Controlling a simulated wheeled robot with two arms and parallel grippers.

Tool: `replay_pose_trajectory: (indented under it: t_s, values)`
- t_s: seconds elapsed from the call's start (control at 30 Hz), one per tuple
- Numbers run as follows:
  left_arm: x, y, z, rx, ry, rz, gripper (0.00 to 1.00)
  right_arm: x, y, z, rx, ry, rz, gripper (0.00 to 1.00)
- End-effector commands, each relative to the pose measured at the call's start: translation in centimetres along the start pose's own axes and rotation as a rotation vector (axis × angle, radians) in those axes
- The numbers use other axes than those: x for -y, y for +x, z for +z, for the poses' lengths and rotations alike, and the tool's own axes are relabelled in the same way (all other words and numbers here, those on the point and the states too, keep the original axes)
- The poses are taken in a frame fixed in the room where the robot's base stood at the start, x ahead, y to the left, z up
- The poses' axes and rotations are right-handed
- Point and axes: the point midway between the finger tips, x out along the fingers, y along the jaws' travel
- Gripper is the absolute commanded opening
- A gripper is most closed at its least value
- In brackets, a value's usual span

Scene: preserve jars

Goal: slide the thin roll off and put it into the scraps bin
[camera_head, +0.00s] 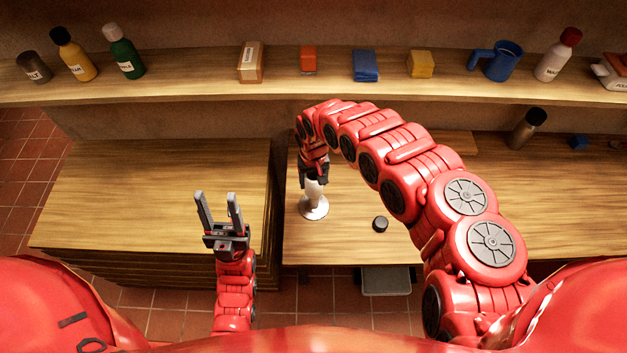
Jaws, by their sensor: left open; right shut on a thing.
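My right gripper (314,178) points down over the table and is shut on the upper part of a thin, pale roll (313,192). The roll is upright above a round, whitish base (314,210) on the table. My fingers hide its top, and I cannot tell whether the roll touches the base. A grey container (387,281), which looks like the scraps bin, is low at the table's front edge, partly under it. My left gripper (217,202) is open and empty, in front of the left wooden surface.
A small dark round lid (380,224) lies on the table (350,248) right of the roll. A dark-capped bottle (526,128) and small blue block (578,142) are at the back right. The shelf (200,84) holds bottles, boxes and a mug. The left wooden surface (150,200) is clear.

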Motion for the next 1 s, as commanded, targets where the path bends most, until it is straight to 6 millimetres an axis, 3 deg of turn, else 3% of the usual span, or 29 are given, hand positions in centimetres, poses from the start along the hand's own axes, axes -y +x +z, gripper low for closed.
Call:
replay_pose_trajectory:
  t_s: [0.5, 1.0]
  values:
    - [0.0, 0.5, -0.1, 0.000, 0.000, 0.000, 0.50, 0.0, -2.3, -0.1, -0.002, 0.000, 0.000, 0.02]
    - [0.0, 0.5, -0.1, 0.000, 0.000, 0.000, 0.50, -0.1, -2.8, 0.0, 0.000, 0.000, 0.001, 0.02]
